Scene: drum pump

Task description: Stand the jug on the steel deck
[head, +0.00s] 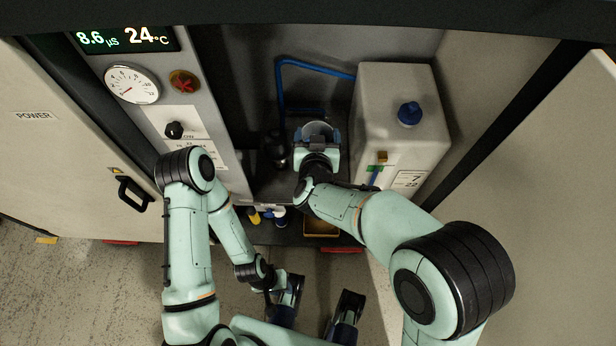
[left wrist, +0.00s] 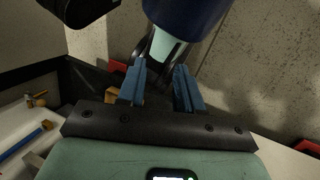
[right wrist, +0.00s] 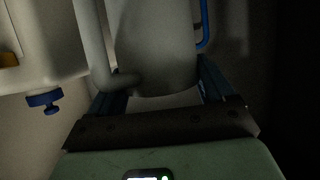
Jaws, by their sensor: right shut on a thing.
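The jug (head: 318,130) is a grey, round-topped vessel inside the cabinet, left of the white tank. My right gripper (head: 317,146) is shut on it from the near side. In the right wrist view the jug's grey body and handle (right wrist: 155,50) stand between the blue fingers, in deep shade. The steel deck (head: 262,190) shows as a dark surface at the bottom of the cabinet, partly hidden by my right arm. I cannot tell whether the jug's base touches it. My left gripper (left wrist: 160,88) is open and empty, low in front of the cabinet.
A white tank (head: 394,125) with a blue cap stands right of the jug. A blue pipe (head: 280,85) runs behind. A dark round object (head: 274,147) is close on the jug's left. The gauge panel (head: 150,75) bounds the left.

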